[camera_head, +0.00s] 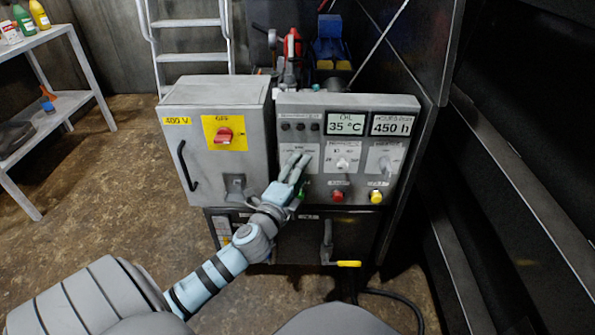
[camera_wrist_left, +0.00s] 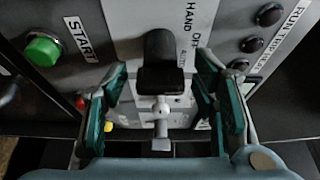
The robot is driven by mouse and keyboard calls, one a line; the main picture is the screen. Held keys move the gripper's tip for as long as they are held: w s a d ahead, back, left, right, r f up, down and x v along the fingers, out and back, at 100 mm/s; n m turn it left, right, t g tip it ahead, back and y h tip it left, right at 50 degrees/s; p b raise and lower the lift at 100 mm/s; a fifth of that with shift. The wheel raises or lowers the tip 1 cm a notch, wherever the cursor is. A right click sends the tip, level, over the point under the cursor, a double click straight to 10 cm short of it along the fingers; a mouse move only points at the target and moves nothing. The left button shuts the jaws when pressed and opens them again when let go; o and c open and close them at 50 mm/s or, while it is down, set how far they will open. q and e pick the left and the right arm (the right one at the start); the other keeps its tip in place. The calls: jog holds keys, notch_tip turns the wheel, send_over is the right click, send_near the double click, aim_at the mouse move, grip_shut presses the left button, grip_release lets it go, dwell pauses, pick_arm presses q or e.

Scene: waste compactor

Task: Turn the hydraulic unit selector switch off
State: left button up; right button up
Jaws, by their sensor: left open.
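The hydraulic unit selector switch is a black knob (camera_wrist_left: 159,60) in the left wrist view, on a pale plate marked HAND and OFF, with a third label partly covered. My left gripper (camera_wrist_left: 162,75) is open, one finger on each side of the knob. I cannot tell if the fingers touch it. In the head view my left gripper (camera_head: 298,163) is at the left part of the grey control panel (camera_head: 298,104) and covers the switch. My right gripper is in neither view.
A green START button (camera_wrist_left: 43,49) is close to the fingers. Further selectors (camera_head: 343,163), a red button (camera_head: 337,196) and a yellow button (camera_head: 376,196) sit to the right. A grey cabinet (camera_head: 213,92) with a red rotary switch (camera_head: 224,135) adjoins on the left.

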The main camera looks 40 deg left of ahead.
pick_arm(q)
jog(key=v, duration=1.2)
jog(key=shift+a+f, duration=0.1)
